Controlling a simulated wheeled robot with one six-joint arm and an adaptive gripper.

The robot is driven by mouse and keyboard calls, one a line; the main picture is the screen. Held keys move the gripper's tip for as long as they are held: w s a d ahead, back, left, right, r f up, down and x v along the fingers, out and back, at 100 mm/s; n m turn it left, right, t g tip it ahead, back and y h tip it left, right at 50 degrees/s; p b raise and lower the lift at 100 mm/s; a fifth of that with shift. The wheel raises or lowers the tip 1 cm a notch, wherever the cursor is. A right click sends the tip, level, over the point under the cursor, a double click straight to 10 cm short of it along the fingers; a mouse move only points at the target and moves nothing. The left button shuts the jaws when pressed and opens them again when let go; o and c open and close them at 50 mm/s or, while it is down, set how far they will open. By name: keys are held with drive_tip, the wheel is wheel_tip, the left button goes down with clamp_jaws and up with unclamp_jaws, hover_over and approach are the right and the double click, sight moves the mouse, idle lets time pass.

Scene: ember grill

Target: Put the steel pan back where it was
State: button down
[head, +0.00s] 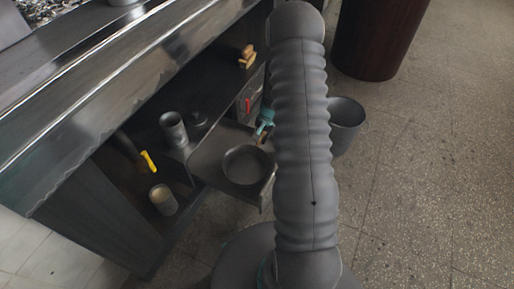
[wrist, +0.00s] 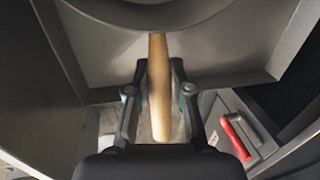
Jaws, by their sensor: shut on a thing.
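The steel pan (head: 247,166) is dark, round and roughly level in the head view, in or just above an open drawer (head: 208,158). Its near part shows at the top of the wrist view (wrist: 155,14), with its pale wooden handle (wrist: 158,75) pointing towards my wrist. My gripper (wrist: 159,92) is shut on this handle, one finger on each side. In the head view my gripper (head: 264,127) is partly hidden by my arm, at the far side of the pan. I cannot tell whether the pan touches the drawer floor.
A red handle (head: 247,105) is on a closed drawer front beside the open one. A metal cylinder (head: 173,129), a yellow-handled tool (head: 148,160) and a tin (head: 163,199) stand at the left under the steel counter (head: 100,70). A grey bucket (head: 346,117) is right of my arm.

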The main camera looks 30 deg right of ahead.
drive_tip(key=shift+f, duration=2)
drive_tip(key=c, duration=1)
unclamp_jaws()
drive_tip(key=shift+c, duration=0.2)
